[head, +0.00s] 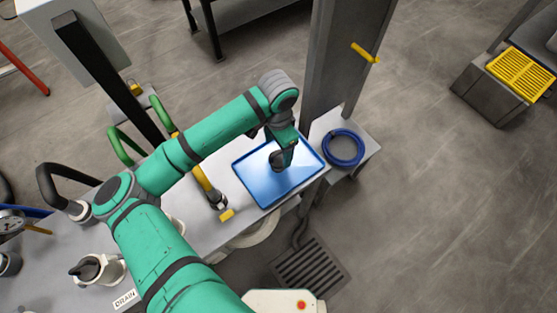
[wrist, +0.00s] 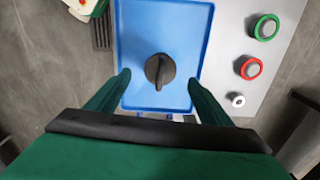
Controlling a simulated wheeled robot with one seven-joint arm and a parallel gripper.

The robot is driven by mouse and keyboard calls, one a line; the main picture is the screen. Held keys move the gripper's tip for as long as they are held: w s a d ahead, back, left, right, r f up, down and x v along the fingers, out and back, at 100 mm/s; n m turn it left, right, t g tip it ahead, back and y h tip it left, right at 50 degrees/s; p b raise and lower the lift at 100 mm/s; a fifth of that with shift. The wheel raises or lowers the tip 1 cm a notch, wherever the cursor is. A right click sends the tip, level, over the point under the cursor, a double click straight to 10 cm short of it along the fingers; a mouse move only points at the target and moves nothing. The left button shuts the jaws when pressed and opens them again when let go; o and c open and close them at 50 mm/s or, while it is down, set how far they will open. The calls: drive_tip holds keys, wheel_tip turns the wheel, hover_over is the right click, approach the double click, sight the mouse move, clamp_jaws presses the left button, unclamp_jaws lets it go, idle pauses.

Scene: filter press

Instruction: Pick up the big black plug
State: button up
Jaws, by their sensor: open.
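The big black plug (wrist: 160,72) sits on the blue tray (wrist: 130,20), round with a raised bar across its top. In the wrist view it lies between the two green fingers of my gripper (wrist: 159,78), which are open with a gap on both sides of the plug. In the head view my gripper (head: 284,158) points down over the blue tray (head: 249,177), and the dark plug (head: 276,159) shows partly beside it. How high the fingertips are above the tray is hard to tell.
A green-rimmed fitting (wrist: 265,27), a red-rimmed one (wrist: 251,68) and a small white ring (wrist: 237,100) are on the grey surface beside the tray. In the head view, a blue hose coil (head: 343,148) and a grey column (head: 340,60) stand close right. A yellow-handled valve (head: 205,182) is left.

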sight(278, 159)
drive_tip(key=shift+w+f, duration=0.1)
drive_tip(key=shift+f, duration=3.9)
drive_tip(key=c, duration=1.2)
drive_tip(key=shift+o, duration=0.2)
